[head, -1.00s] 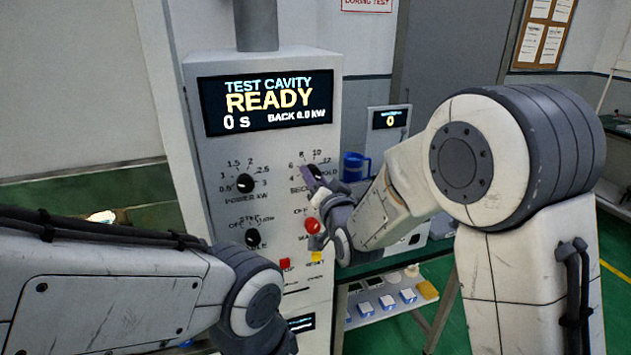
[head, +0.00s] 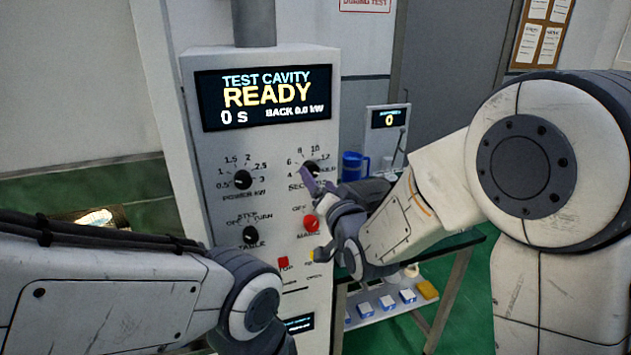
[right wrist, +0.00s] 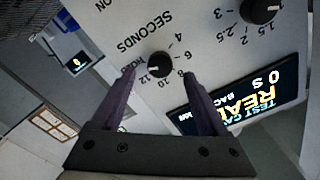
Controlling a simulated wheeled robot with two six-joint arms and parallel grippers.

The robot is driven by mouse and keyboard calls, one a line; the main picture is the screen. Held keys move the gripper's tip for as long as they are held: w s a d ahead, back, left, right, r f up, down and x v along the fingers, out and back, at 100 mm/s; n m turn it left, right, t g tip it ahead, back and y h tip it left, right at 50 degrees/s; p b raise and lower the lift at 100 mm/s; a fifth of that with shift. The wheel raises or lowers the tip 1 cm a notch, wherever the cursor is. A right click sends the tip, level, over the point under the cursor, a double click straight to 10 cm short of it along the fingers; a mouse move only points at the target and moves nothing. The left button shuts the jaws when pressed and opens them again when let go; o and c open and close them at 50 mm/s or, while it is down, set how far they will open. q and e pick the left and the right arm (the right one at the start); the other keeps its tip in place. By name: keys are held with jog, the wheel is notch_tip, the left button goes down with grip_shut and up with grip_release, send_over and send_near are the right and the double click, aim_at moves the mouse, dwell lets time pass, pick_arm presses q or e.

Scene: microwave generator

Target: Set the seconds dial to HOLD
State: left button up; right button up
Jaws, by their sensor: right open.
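The seconds dial is a black round knob (head: 312,168) on the pale front panel, with marks from 4 to 12 and HOLD around it. It also shows in the right wrist view (right wrist: 158,66), where the picture is upside down. I cannot make out surely which mark its pointer meets. My right gripper (head: 317,182) is open just in front of and below the dial. In the right wrist view its purple fingers (right wrist: 158,78) stand apart on either side of the knob, with no contact that I can make out. My left gripper is out of view.
The display (head: 264,97) reads READY and 0 s. The power knob (head: 243,179) and table knob (head: 250,235) are to the left. A red knob (head: 311,222) sits close below my right gripper. A blue mug (head: 352,166) stands behind, on the right.

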jog(key=b+v, duration=0.1)
jog(key=v, duration=0.5)
jog(key=shift+s+b, duration=0.2)
jog(key=shift+b, duration=0.1)
jog(key=s+a+f+n+g+h, duration=0.1)
jog(key=s+a+f+n+g, duration=0.15)
jog(key=s+f+g, duration=0.3)
jog(key=s+a+f+n+g, duration=0.1)
jog(key=s+f+n+g, duration=0.35)
jog(key=s+f, duration=0.25)
jog(key=s+d+f+n+g+h, duration=0.1)
jog(key=s+d+n+g, duration=0.1)
jog(key=s, duration=0.6)
jog(key=s+d+f+n+g+h, duration=0.2)
jog(key=s+g, duration=0.3)
jog(key=s, duration=0.3)
jog(key=shift+s+d+h, duration=0.3)
jog(key=shift+s+d, duration=0.05)
jog(key=shift+d, duration=0.2)
jog(key=shift+f, duration=0.1)
